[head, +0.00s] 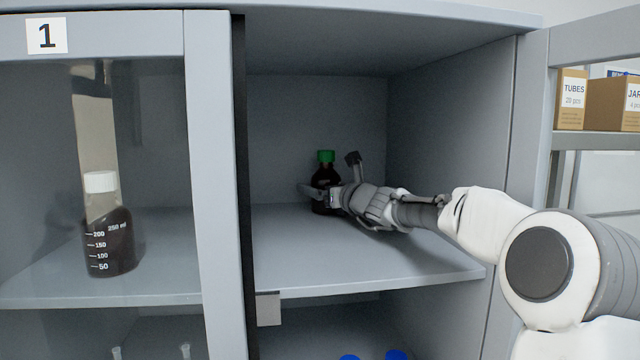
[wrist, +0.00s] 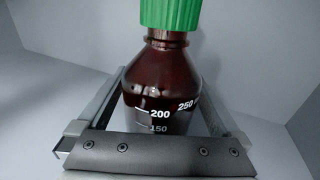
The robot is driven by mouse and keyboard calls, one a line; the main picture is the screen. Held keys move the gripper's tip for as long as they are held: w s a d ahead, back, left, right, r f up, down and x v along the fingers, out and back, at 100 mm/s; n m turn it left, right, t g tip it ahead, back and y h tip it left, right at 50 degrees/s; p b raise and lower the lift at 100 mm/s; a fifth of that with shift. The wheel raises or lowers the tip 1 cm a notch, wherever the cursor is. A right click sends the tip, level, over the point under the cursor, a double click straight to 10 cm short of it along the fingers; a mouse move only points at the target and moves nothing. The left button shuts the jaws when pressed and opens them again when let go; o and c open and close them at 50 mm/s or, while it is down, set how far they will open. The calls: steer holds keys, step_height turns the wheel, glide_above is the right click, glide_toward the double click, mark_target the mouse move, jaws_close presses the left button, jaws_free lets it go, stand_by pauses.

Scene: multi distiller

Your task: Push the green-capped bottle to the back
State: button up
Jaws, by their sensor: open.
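The green-capped bottle (head: 325,170) is dark brown and stands upright on the upper shelf of the cabinet, towards the back. My gripper (head: 322,190) reaches in from the right and is at the bottle, partly covering its lower body in the head view. In the wrist view the bottle (wrist: 163,85) stands between the two open fingers, one on each side, with its green cap at the top. Gaps seem to show beside the bottle, but contact cannot be told.
The cabinet shelf (head: 350,260) is bare around the bottle. A glass door (head: 205,180) with a white-capped bottle (head: 110,235) behind it is at left. The right cabinet wall (head: 470,130) is beside my arm. Blue caps (head: 396,355) show below.

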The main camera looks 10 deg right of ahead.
steer(key=shift+w+a, duration=0.15)
steer(key=shift+w, duration=0.1)
steer(key=c, duration=1.4)
steer(key=shift+s, duration=0.15)
